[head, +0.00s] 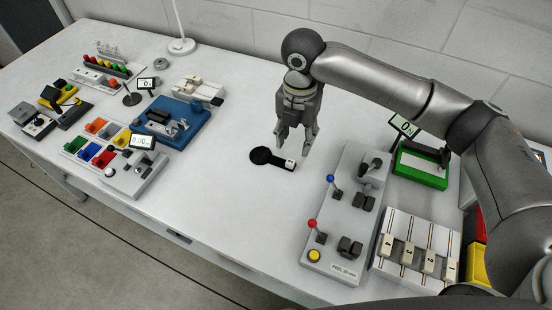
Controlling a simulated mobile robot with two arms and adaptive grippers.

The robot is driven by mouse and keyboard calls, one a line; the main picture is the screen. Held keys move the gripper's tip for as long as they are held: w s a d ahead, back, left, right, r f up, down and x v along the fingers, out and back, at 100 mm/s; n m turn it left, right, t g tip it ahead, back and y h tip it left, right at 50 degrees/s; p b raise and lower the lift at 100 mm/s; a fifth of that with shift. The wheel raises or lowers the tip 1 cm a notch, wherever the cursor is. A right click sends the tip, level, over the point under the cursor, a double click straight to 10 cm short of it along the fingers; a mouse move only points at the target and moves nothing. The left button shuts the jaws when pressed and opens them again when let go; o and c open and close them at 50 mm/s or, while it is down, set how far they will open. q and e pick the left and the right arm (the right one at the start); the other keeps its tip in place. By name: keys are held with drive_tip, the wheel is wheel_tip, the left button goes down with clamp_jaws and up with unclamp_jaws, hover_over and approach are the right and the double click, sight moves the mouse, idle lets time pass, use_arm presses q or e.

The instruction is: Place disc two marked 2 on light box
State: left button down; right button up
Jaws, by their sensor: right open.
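A flat black disc (260,155) with a short black handle lies on the white table. A small white block or tag (290,163) with a dark mark sits at the handle's end; the mark is too small to read. My right gripper (297,149) points down just above the handle end, open, with nothing visible between its fingers. I cannot tell whether it touches the tag. My left gripper is out of view.
A grey control panel (342,222) with blue and red levers stands right of the disc. A white slider unit (417,248) is beside it. A blue fixture (176,121), coloured blocks (99,140) and a lamp (181,46) are at the left. The table around the disc is clear.

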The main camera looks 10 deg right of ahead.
sight(291, 162)
wheel_tip(291, 162, down, 3)
drive_tip(key=shift+f, duration=0.2)
drive_tip(key=f, duration=0.1)
drive_tip(key=f+p, duration=0.1)
drive_tip(key=f, duration=0.3)
drive_tip(key=shift+w+a, duration=0.1)
drive_tip(key=shift+a, duration=0.25)
drive_tip(key=shift+f, duration=0.25)
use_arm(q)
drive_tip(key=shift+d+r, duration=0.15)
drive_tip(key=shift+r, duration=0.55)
use_arm(e)
drive_tip(key=shift+c, duration=0.4)
drive_tip(key=c, duration=0.9)
drive_tip(key=shift+r, duration=0.1)
